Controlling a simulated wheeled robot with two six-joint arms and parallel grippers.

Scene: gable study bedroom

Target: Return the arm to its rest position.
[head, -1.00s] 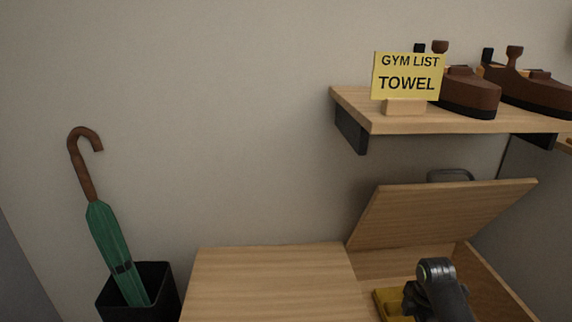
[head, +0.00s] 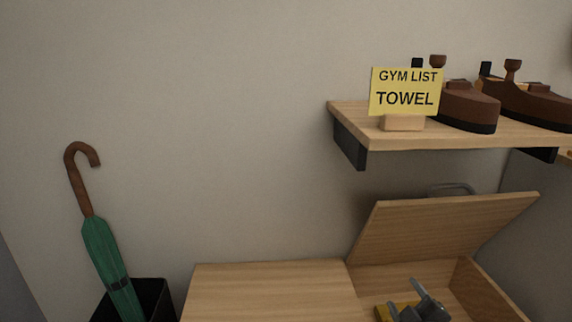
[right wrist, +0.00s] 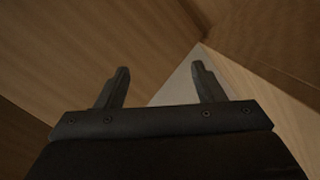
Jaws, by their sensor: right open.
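My right gripper (head: 404,293) shows at the bottom of the head view, in front of the open compartment of the wooden bench (head: 270,285). Its two grey fingers stand apart with nothing between them. The right wrist view shows the same open fingers (right wrist: 160,72) against wood panels and a small pale patch. My left gripper is in neither view.
The compartment's hinged lid (head: 440,228) stands tilted open. Above it a wall shelf (head: 460,138) bears a yellow sign (head: 405,90) reading "GYM LIST TOWEL" and brown wooden shoe-like things (head: 468,105). A green umbrella (head: 105,255) stands in a black bin (head: 155,300) at left.

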